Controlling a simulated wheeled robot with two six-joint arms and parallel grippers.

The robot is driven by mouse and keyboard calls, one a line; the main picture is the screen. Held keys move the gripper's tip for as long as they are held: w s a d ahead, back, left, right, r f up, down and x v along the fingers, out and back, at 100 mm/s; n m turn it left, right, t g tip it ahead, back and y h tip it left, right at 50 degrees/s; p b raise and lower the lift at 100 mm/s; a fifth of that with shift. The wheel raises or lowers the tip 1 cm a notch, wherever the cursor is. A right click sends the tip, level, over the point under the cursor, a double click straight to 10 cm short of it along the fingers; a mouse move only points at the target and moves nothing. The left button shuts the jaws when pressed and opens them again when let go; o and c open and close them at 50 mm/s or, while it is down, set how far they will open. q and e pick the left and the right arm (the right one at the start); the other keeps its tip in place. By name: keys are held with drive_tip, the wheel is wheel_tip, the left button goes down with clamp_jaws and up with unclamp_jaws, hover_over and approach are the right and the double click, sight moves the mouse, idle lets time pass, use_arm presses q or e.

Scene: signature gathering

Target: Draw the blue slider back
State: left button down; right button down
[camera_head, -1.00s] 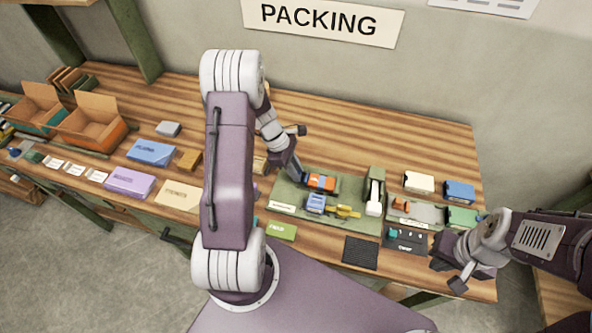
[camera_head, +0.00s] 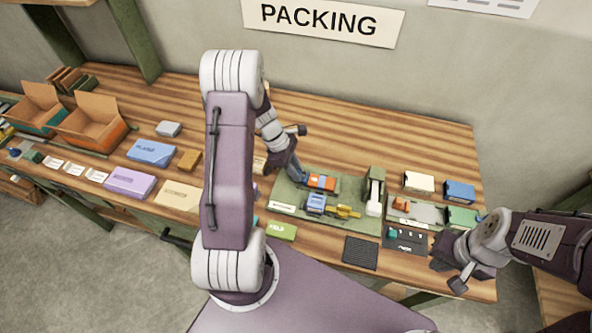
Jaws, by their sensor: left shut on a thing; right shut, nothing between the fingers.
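My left gripper (camera_head: 299,176) reaches down to the green tray (camera_head: 350,224) and is shut at the left end of an orange block (camera_head: 322,182) with small blue parts. The thing between its fingers is mostly hidden, but it seems to be the blue slider there. A separate blue block (camera_head: 316,204) lies just in front of the orange one, with a yellow piece (camera_head: 345,212) to its right. My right gripper (camera_head: 447,272) is shut and empty at the right front of the table, beside a dark panel (camera_head: 407,246).
A green and white upright device (camera_head: 374,190) stands on the tray's right. Cream (camera_head: 419,182) and blue (camera_head: 459,192) boxes stand behind the right end. A black ridged pad (camera_head: 360,253) and a green box (camera_head: 281,231) lie in front. The table behind the tray is bare.

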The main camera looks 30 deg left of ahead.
sight(285, 176)
use_arm(q)
drive_tip(key=shift+w+a+r, duration=0.1)
drive_tip(key=shift+a+r, duration=0.05)
drive_tip(key=a, duration=0.3)
drive_tip(key=shift+s+a+p, duration=0.25)
drive_tip(key=shift+s+p, duration=0.1)
drive_tip(key=shift+p, duration=0.05)
drive_tip(key=shift+d, duration=0.1)
drive_tip(key=c, duration=1.5)
unclamp_jaws()
drive_tip(key=shift+o, duration=1.1)
drive_tip(key=shift+s+a, duration=0.2)
drive_tip(key=shift+a+r, duration=0.1)
drive_tip(key=shift+r, duration=0.25)
drive_tip(key=v, duration=0.8)
drive_tip(key=shift+b, duration=0.35)
